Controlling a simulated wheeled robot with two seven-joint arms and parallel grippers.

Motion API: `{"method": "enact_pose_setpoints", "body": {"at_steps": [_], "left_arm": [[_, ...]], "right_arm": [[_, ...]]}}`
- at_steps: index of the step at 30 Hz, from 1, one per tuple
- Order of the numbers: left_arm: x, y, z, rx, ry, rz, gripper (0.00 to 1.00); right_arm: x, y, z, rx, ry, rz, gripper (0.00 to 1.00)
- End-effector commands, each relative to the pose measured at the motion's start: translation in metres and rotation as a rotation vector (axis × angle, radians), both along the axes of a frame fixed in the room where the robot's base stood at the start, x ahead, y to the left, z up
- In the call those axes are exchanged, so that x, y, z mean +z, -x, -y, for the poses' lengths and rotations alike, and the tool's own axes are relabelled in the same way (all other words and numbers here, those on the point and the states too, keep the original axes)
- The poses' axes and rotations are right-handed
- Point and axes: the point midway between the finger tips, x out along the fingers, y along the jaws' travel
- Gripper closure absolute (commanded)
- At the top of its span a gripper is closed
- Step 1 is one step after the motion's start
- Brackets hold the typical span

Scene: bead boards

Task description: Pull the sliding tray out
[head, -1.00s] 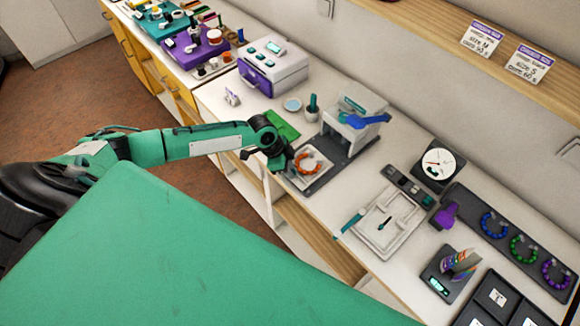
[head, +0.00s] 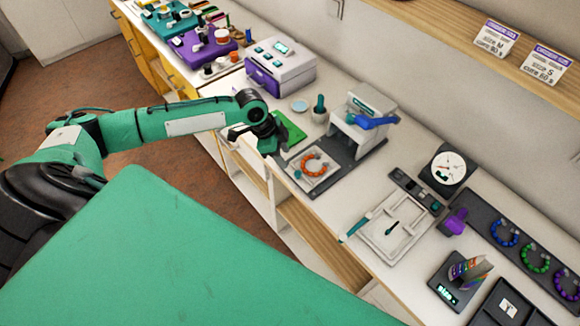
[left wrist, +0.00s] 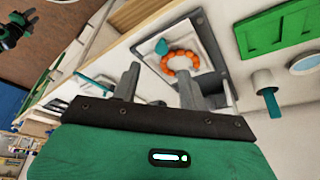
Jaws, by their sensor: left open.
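The sliding tray (head: 303,181) is a small pale square plate on the dark base of the white press. An orange bead ring (head: 315,164) and a small teal piece lie on it. The tray also shows in the left wrist view (left wrist: 203,55), just beyond my fingers. My left gripper (left wrist: 158,88) is open and empty there, its two grey fingers apart. In the head view my left gripper (head: 272,143) is left of the tray, apart from it, its fingertips partly hidden. A dark gripper-like part of mine (left wrist: 15,30) shows at the left wrist view's top left, its jaws unclear.
The white press (head: 360,125) with a blue lever stands behind the tray. A green mat (head: 291,132) lies behind my left gripper, near a grey-white box (head: 280,65). A white sectioned tray (head: 390,225) lies to the right. The counter's front edge runs below my gripper.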

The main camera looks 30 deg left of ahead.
Motion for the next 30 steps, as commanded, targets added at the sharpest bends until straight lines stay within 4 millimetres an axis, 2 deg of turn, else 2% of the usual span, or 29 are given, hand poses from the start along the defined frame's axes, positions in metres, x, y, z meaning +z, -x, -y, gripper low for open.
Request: {"method": "enact_pose_setpoints", "body": {"at_steps": [4,10,27,30], "left_arm": [[0.024,0.004,-0.01,-0.001,-0.001,0.001,0.56],[0.041,0.008,-0.016,0.001,0.001,-0.001,0.56],[0.043,0.008,-0.016,0.0,0.001,-0.002,0.56],[0.039,0.012,-0.008,-0.008,0.002,-0.005,0.56]], "right_arm": [[-0.009,-0.001,0.002,0.001,0.002,0.001,0.64],[-0.012,0.0,0.006,0.002,0.006,0.001,0.64],[-0.012,0.002,0.009,0.002,0.01,-0.002,0.64],[-0.012,0.002,0.009,0.002,0.01,-0.002,0.64]]}}
